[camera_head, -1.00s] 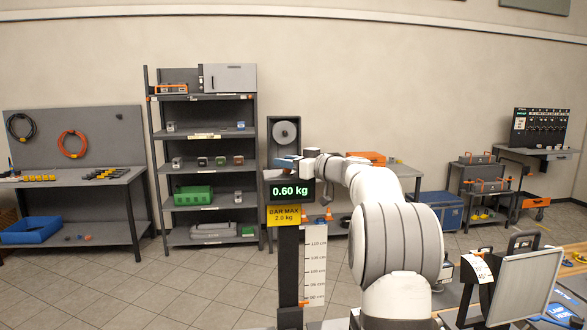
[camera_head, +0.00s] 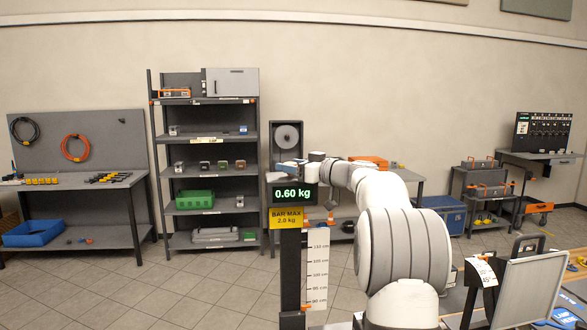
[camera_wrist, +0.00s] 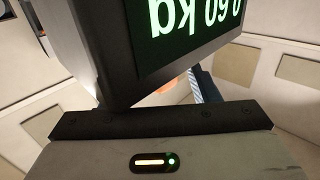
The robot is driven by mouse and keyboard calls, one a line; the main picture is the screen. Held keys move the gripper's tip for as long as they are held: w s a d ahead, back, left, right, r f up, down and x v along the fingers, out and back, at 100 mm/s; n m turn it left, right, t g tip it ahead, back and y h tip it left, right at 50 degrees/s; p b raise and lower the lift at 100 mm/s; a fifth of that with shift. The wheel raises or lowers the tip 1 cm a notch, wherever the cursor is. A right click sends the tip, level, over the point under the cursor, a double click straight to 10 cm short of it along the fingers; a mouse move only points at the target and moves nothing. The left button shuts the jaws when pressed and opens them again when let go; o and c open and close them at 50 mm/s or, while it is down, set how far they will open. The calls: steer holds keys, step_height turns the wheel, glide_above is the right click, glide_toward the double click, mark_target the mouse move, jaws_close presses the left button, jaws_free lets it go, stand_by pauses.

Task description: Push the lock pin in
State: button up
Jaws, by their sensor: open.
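A dark post (camera_head: 291,265) stands in front of me, topped by a display (camera_head: 294,193) with green "0.60 kg"; it fills the upper wrist view (camera_wrist: 170,45). A small orange part (camera_head: 305,307) sits low on the post, beside the height scale; I cannot tell if it is the lock pin. No part is clearly the lock pin. The gripper is open and holds nothing I can see.
A yellow "BAR MAX 2.0 kg" label (camera_head: 286,218) is under the display. A white height scale (camera_head: 317,268) hangs beside the post. A bench (camera_head: 545,290) with a tilted panel is at right. Shelves (camera_head: 205,165) stand behind. Floor at left is clear.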

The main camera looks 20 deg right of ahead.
steer(key=b+v, duration=0.2)
steer(key=v, duration=0.5)
steer(key=shift+b, duration=0.35)
steer(key=shift+f, duration=0.1)
